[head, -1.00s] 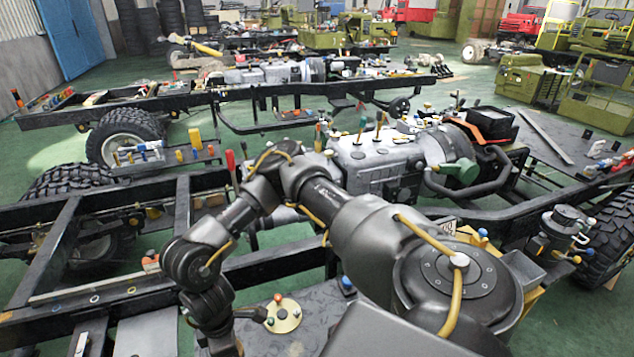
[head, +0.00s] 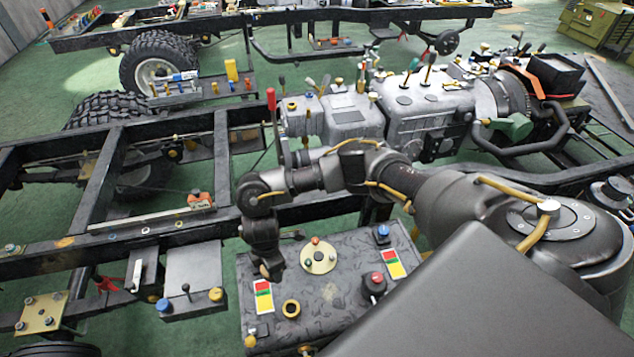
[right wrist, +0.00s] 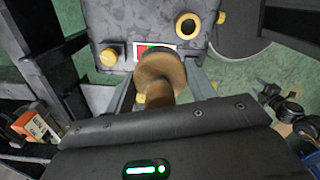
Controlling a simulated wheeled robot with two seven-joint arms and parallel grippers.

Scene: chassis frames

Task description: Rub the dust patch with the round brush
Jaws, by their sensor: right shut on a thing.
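The round brush (right wrist: 160,68) shows in the right wrist view as a brown round head on a short handle. My right gripper (right wrist: 158,98) is shut on its handle. In the head view my right gripper (head: 268,262) is over the left part of a dark mottled box top (head: 335,295), above a red, yellow and green label (head: 263,297). The brush is mostly hidden by the gripper there, and I cannot tell whether it touches the top. I cannot pick out the dust patch from the mottled surface. My left gripper is out of view.
A black chassis frame (head: 100,185) lies to the left. A grey engine (head: 425,108) stands behind my right arm.

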